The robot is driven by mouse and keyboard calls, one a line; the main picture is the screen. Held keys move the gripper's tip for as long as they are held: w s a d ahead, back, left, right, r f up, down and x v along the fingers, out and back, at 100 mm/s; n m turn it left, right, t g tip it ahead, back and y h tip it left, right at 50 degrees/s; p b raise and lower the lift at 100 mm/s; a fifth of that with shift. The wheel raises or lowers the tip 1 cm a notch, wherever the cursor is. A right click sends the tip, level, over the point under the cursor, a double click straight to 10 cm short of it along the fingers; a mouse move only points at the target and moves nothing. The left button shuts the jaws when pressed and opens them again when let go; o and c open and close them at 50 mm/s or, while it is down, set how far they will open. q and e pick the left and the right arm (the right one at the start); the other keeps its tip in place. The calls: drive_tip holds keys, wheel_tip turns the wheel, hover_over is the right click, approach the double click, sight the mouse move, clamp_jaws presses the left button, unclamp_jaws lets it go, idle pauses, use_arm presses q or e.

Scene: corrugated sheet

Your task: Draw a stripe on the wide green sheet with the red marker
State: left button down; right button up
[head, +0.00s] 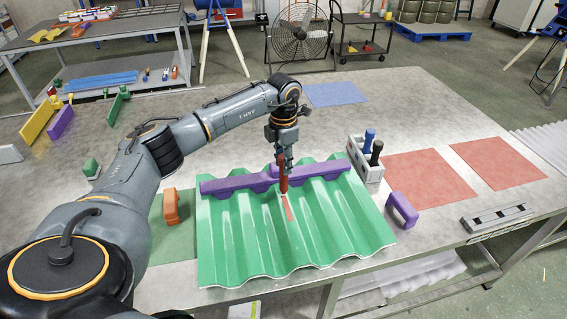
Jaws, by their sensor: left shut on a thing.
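The wide green corrugated sheet (235,235) lies on the grey table in front of me. My left gripper (282,160) is above the sheet, shut on the red marker (283,181). The marker points down, with its tip at or very close to the sheet near the middle. A short red stripe (288,211) shows on the sheet just below the tip in the picture. A purple bar (230,183) lies across the sheet's far part, and the gripper and marker partly cover it. My right gripper is not in view.
A grey holder (367,174) with a blue and a black marker stands right of the sheet. A purple clamp-like piece (402,210) and an orange one (171,207) flank the sheet. Red mats (422,178) lie at right, a blue mat (335,94) behind. A grey slotted block (497,217) lies near the right edge.

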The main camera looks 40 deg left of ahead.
use_arm(q)
wheel_tip(320, 180, up, 6)
drive_tip(key=p, duration=0.3)
drive_tip(key=shift+f, duration=0.2)
